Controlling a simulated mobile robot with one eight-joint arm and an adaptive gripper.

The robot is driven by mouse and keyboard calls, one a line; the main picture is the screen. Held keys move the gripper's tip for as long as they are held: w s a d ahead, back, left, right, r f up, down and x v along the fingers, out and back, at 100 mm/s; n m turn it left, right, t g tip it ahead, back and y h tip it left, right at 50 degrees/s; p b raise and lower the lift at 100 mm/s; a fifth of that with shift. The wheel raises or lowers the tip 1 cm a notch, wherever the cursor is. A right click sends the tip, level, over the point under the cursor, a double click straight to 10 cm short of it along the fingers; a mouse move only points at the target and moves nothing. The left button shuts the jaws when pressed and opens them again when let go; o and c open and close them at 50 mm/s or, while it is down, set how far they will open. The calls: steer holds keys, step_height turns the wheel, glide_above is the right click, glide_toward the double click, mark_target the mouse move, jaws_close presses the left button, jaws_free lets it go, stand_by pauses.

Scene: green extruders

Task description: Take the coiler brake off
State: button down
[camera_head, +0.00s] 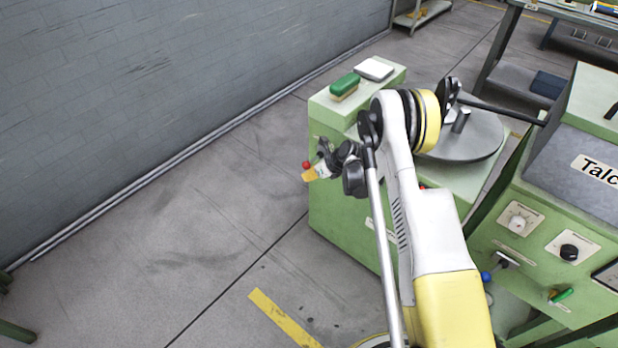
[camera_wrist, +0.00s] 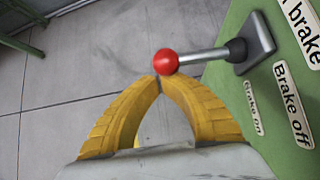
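The brake lever is a metal rod (camera_wrist: 202,55) with a red ball knob (camera_wrist: 166,62). It sticks out from a square grey mount (camera_wrist: 254,44) on the green machine side. A "Brake off" plate (camera_wrist: 294,105) is beside it. In the head view, the red knob (camera_head: 306,165) shows at the left side of the green cabinet (camera_head: 345,215). My gripper (camera_wrist: 158,82) has yellow fingers whose tips meet, with no visible gap. The tips are right at the knob's near lower side in the picture; whether they touch it I cannot tell. In the head view, my gripper (camera_head: 306,176) is just below the knob.
A green-and-tan brush-like block (camera_head: 344,87) and a white item (camera_head: 374,69) lie on the cabinet top. A grey round plate (camera_head: 468,135) is behind my arm. A control panel (camera_head: 540,235) stands at right. The floor (camera_head: 190,220) left of the cabinet is clear.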

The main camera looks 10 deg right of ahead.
mark_target(306, 168)
steer(key=shift+w+r, duration=0.1)
steer(key=shift+r, duration=1.55)
steer(key=shift+w+r, duration=0.1)
